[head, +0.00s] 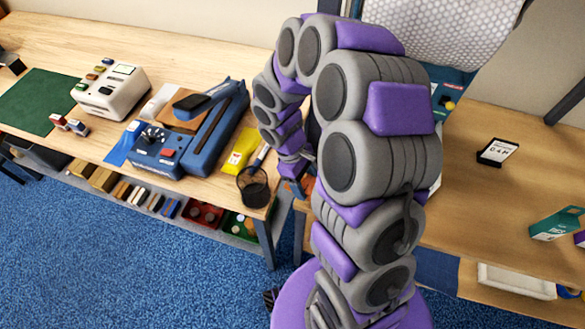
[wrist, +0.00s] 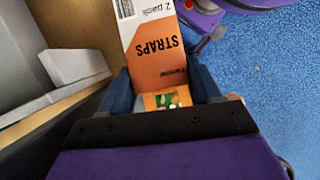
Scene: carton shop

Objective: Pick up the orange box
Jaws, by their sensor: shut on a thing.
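The orange box (wrist: 157,45) shows in the wrist view, orange and white with "STRAPS" and "2 pack" printed on it. My gripper (wrist: 165,92) is shut on its near end, with one dark blue finger on each side. The box extends away from the fingers towards the top of the picture, and its top end is cut off by the frame. In the head view my gripper (head: 291,184) is partly hidden by my own arm at the right end of the left table.
The left wooden table (head: 190,50) holds a blue machine (head: 185,135), a white device (head: 110,90) and a black mesh cup (head: 253,187). A second table (head: 470,190) on the right carries a green carton (head: 557,224). In the wrist view a grey-white block (wrist: 75,66) lies left of the box. Blue carpet is open in front.

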